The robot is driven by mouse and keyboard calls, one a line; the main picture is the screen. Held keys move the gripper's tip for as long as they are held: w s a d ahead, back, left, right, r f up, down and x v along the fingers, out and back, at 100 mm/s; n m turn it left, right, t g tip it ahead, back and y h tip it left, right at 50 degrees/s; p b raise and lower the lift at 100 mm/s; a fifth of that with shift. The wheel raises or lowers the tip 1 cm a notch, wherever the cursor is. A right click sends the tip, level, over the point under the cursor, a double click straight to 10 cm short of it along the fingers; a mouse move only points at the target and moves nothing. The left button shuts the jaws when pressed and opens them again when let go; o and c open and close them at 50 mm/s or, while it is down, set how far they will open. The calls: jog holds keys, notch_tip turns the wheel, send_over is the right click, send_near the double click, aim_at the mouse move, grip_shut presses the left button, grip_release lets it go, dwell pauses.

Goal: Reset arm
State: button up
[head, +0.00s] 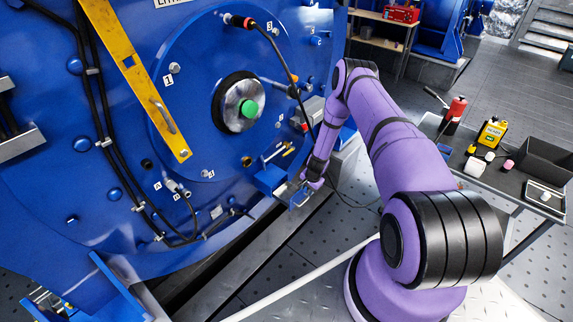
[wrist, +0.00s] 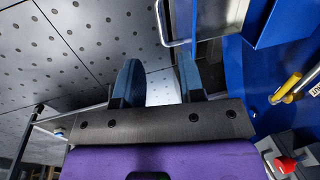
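My purple arm reaches from the lower right to the blue motor housing (head: 120,230) in the head view. My gripper (head: 293,193) points down near the housing's lower right edge, beside a small blue holder (head: 268,180). In the wrist view my gripper (wrist: 158,78) shows two dark blue fingers standing apart with nothing visible between them. A thin metal handle or bracket (wrist: 162,25) lies just beyond the fingertips; I cannot tell whether they touch it. In the head view the fingertips are small and partly hidden.
Yellow-handled tools (wrist: 287,88) and a red knob (wrist: 285,164) are close on the right in the wrist view. Cables (head: 105,150) and a yellow bar (head: 130,75) run along the housing. A side table (head: 505,188) holds several items. Grey floor (head: 490,85) is open behind.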

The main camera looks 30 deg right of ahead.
jog(key=w+a+r+n, duration=0.1)
jog(key=w+r, duration=0.1)
jog(key=r, duration=0.6)
jog(key=w+a+r+n+t, duration=0.1)
jog(key=w+r, duration=0.2)
jog(key=r, duration=0.6)
jog(key=w+a+r+n, duration=0.1)
jog(key=w+r+n, duration=0.1)
jog(key=r, duration=0.6)
jog(key=s+a+r+n, duration=0.1)
jog(key=s+a+r, duration=0.15)
jog(key=r, duration=0.65)
jog(key=s+a+r+n, duration=0.1)
jog(key=a+r, duration=0.2)
jog(key=r, duration=0.7)
jog(key=s+a+r+n, duration=0.2)
jog(key=a+r, duration=0.1)
jog(key=r, duration=0.6)
jog(key=s+a+r+n+t, duration=0.1)
jog(key=s+a+r+n, duration=0.35)
jog(key=s+r, duration=1.2)
jog(key=s+a+r, duration=0.2)
jog(key=s, duration=0.9)
jog(key=s+a+r+n+t, duration=0.1)
jog(key=s+a+r, duration=0.1)
jog(key=s, duration=0.9)
jog(key=shift+r+h, duration=0.2)
jog(key=shift+h, duration=0.2)
